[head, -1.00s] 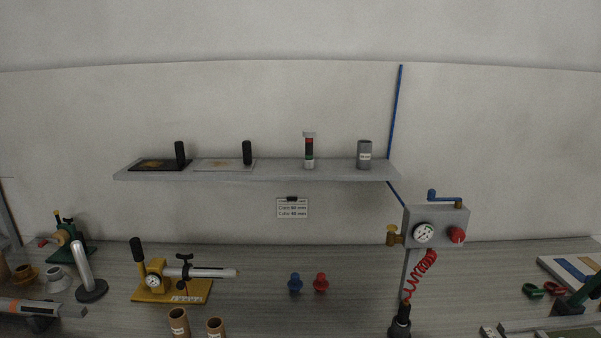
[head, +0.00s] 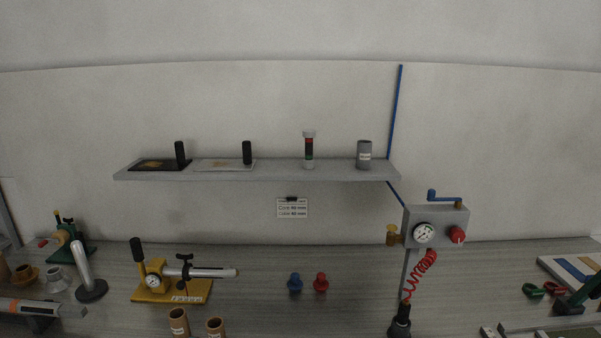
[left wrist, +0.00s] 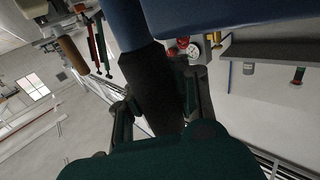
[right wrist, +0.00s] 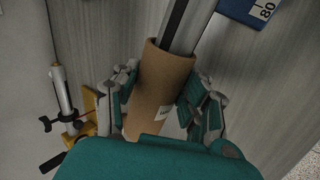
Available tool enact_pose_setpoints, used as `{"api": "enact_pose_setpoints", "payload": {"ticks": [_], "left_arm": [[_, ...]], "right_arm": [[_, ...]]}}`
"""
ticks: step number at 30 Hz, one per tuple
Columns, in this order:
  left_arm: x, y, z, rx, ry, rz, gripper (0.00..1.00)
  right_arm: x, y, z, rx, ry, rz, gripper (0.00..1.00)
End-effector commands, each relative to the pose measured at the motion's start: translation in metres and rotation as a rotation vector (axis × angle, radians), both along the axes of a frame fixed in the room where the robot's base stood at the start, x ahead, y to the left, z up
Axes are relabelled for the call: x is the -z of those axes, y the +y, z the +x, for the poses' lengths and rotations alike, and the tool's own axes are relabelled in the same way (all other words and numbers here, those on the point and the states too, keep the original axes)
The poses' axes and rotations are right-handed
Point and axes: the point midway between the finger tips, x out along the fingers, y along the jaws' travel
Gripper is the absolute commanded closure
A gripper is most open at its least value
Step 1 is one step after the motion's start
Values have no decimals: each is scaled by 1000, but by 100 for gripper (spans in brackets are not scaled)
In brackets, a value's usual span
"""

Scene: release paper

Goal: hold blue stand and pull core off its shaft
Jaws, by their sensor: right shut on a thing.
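In the right wrist view a brown cardboard core (right wrist: 150,112) with a small white label sits between the fingers of my right gripper (right wrist: 163,82), which is shut on it. A grey shaft (right wrist: 194,24) runs up out of the core's far end. Part of a blue block marked 80 (right wrist: 248,10), perhaps the blue stand, shows at the top right. In the left wrist view a black post (left wrist: 155,85) stands between the fingers of my left gripper (left wrist: 160,98), below a large dark blue part (left wrist: 215,17). Whether those fingers touch the post is unclear. Neither gripper shows in the head view.
A yellow stand with a gauge and shaft (head: 172,288), two brown cores (head: 179,322), blue and red plugs (head: 308,283) and a grey regulator box (head: 436,226) stand on the bench. A shelf (head: 255,174) is above. Bare bench lies between yellow stand and plugs.

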Motion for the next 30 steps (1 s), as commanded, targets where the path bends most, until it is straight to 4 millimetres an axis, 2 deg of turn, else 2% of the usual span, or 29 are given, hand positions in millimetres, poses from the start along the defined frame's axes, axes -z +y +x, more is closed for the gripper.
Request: {"api": "enact_pose_setpoints", "payload": {"ticks": [3, 16, 30], "left_arm": [[-1, -2, -1, 3, 2, -5, 100], [-1, -1, -1, 3, 2, -5, 100], [-1, -1, 0, 1, 0, -3, 100]], "right_arm": [[-2, 7, 1, -5, -3, 5, 91], [-2, 10, 1, -9, -3, 3, 91], [-1, 35, 4, -13, 3, 2, 91]]}}
